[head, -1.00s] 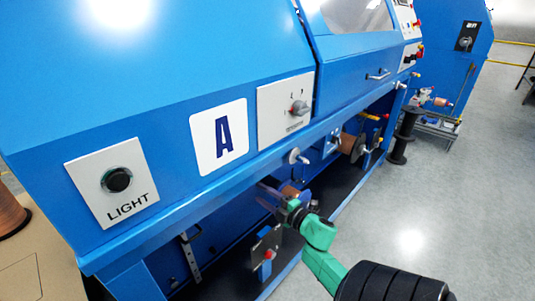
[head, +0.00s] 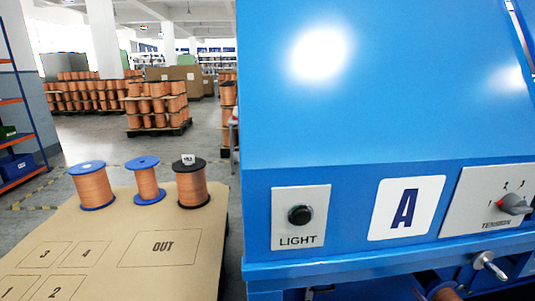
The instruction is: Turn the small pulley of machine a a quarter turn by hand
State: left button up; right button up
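Machine A (head: 360,100) is the large blue housing filling the right of the head view, with a white "A" plate (head: 405,208). A small pale round part with a grey stub (head: 490,263) sits on its lower front rail at the bottom right; I cannot tell whether this is the small pulley. Below the rail, a copper-coloured round part (head: 446,293) is partly cut off by the frame's lower edge. Neither of my grippers is in view.
A LIGHT button (head: 300,215) and a TENSION knob (head: 514,204) are on the machine's front. At the left, a tan table (head: 110,235) with marked squares carries three copper spools (head: 146,180). Stacked spools (head: 157,107) stand on pallets behind.

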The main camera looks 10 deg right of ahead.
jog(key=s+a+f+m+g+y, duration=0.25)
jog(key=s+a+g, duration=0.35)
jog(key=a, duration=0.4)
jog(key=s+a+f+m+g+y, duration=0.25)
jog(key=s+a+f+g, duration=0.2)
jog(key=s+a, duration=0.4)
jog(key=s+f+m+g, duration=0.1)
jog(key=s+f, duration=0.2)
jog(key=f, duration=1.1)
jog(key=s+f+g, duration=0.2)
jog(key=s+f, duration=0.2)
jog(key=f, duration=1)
pick_arm(q)
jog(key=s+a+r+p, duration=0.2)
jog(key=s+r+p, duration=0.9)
jog(key=p, duration=0.9)
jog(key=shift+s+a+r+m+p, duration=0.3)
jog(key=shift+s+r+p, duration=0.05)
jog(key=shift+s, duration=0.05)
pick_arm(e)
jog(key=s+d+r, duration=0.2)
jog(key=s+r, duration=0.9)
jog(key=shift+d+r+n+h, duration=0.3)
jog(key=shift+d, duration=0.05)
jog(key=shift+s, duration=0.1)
